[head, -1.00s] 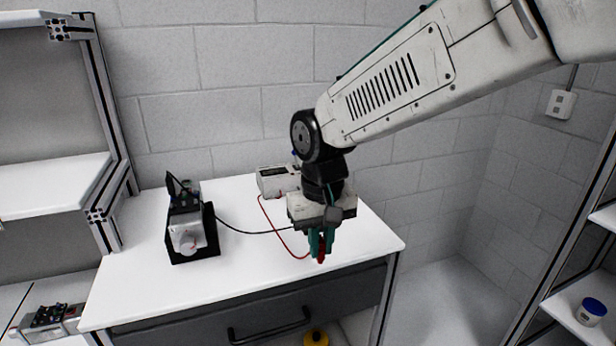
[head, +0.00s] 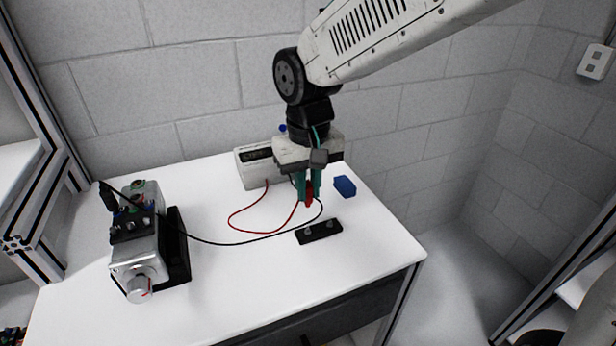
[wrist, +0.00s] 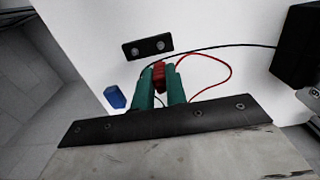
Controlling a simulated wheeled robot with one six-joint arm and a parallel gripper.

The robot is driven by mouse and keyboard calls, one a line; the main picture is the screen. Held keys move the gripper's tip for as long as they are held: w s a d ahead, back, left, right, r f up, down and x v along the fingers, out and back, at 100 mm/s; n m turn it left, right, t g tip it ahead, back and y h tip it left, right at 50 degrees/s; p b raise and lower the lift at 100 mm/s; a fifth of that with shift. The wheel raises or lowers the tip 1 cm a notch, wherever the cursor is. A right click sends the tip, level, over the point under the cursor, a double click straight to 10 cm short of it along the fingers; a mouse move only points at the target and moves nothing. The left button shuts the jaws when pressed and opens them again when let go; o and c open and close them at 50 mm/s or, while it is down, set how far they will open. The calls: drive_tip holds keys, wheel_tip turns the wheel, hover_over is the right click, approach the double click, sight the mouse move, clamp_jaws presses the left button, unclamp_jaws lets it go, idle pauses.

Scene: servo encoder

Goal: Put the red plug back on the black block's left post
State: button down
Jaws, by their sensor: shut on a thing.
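My gripper (head: 308,194) is shut on the red plug (head: 309,191), holding it upright between green fingers above the white table. The plug also shows between the fingers in the wrist view (wrist: 158,74). The black block (head: 319,235) lies flat on the table, just in front of my gripper in the head view and apart from the plug. It has two round metal posts; both the left post (head: 307,232) and the right post (head: 329,224) look bare. In the wrist view the block (wrist: 147,39) is beyond the fingertips. The plug's lower tip is hard to make out.
A red wire (head: 232,222) loops from a white meter box (head: 252,172) to the plug. A black cable (head: 215,243) runs from the servo unit (head: 138,262) past the block. A blue piece (head: 345,186) lies right of my gripper. The table front is clear.

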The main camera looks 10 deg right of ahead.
sight(308, 204)
drive_tip(key=shift+a+f, duration=0.1)
drive_tip(key=shift+f, duration=3.2)
drive_tip(key=shift+s+f, duration=0.15)
drive_tip(key=shift+f, duration=0.05)
drive_tip(key=c, duration=1.3)
unclamp_jaws()
drive_tip(key=shift+c, duration=0.2)
drive_tip(key=shift+r, duration=3.55)
